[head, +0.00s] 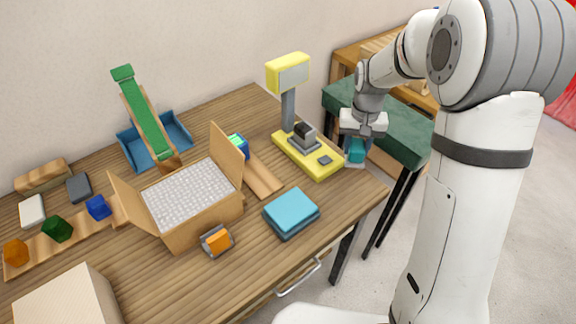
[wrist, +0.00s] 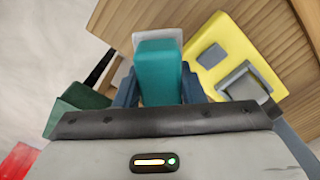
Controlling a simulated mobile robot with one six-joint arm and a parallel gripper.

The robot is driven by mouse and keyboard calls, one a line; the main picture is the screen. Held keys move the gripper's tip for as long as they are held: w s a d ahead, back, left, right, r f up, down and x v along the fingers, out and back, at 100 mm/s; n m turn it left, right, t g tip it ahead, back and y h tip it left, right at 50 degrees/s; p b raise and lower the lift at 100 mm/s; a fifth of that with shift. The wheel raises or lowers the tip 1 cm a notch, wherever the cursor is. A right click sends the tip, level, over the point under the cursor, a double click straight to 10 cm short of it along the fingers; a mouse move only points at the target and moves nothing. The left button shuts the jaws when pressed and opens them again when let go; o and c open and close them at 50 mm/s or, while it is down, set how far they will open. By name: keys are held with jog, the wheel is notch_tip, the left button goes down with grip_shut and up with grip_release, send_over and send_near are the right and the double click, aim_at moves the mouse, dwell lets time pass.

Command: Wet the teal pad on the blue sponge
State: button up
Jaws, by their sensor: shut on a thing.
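My gripper (head: 355,146) is shut on the teal pad (head: 357,156), at the right end of the wooden table. In the wrist view the teal pad (wrist: 160,72) is a block between the two grey-blue fingers. A pale, thin edge shows just past its far end; I cannot tell whether it is part of the pad. The blue sponge (head: 291,208) is a flat light-blue block with a darker base, lying near the table's front edge. The gripper and pad are to the right of the sponge and apart from it. The pad's underside is hidden.
A yellow scale-like device (head: 308,156) with a raised head (head: 288,73) stands left of my gripper. An open cardboard box (head: 190,205) and a small holder with an orange block (head: 217,241) are left of the sponge. A green-topped table (head: 400,130) stands behind.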

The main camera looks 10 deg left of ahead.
jog(key=s+a+r+n+p, duration=0.3)
jog(key=s+a+n, duration=0.1)
jog(key=s+a, duration=0.4)
jog(key=n+p, duration=0.3)
jog(key=n, duration=0.3)
send_over(289, 206)
jog(key=shift+w+f+b, duration=0.1)
jog(key=shift+f+b, duration=2.15)
jog(key=shift+f, duration=0.4)
jog(key=shift+f+b, duration=0.9)
jog(key=shift+f, duration=0.2)
notch_tip(289, 206, up, 7)
jog(key=p, duration=0.5)
dwell(0.4)
